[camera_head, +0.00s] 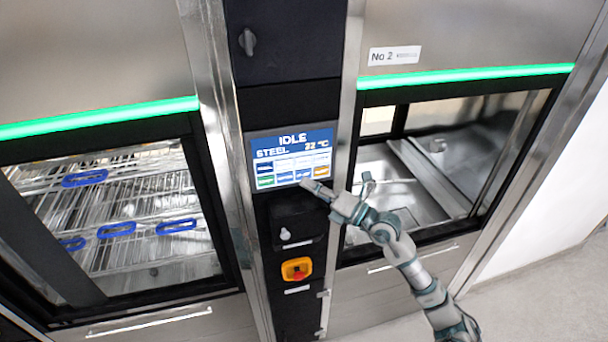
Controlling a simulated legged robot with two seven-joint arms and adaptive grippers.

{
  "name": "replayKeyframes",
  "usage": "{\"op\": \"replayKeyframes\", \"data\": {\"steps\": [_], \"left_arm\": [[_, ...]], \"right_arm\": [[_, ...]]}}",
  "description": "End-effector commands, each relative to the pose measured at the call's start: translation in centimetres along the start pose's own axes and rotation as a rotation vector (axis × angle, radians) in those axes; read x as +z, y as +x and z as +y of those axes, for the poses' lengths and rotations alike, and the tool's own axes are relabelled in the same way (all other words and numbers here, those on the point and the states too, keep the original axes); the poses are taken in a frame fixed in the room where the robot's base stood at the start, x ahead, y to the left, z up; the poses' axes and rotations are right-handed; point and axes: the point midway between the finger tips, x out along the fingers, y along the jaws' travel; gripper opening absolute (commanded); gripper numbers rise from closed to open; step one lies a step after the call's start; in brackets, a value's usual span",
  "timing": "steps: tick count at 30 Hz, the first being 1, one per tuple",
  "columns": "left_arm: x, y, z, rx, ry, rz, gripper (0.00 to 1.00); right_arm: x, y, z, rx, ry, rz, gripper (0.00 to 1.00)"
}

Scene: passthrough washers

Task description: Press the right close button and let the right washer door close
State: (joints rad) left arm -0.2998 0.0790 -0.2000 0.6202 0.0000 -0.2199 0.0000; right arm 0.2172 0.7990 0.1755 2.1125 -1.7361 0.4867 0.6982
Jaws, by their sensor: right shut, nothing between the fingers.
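The touch screen (291,157) on the dark column between the washers reads IDLE, STEEL and 22 °C. Small coloured buttons fill its lower part; their labels are too small to read, so I cannot tell which is the right close button. An orange button (321,171) sits at its lower right. My right gripper (306,184) is shut and empty, its tip at the screen's lower edge, just below the buttons; I cannot tell whether it touches. The right washer (470,45), marked No 2, shows its metal chamber (400,190) through a black-framed opening. My left gripper is out of view.
The left washer (90,60) shows wire racks (130,200) with blue clips. Bare floor (550,290) lies at the lower right.

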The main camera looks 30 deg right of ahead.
Motion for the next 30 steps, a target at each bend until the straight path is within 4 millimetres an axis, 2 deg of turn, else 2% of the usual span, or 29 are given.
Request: {"op": "replayKeyframes", "data": {"steps": [14,30], "left_arm": [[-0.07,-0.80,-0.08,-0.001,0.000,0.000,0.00],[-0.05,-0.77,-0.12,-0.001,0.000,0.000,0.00]], "right_arm": [[0.44,0.60,-0.01,0.000,0.000,0.000,0.00],[0.48,0.72,-0.25,0.000,0.000,0.000,0.00]]}}
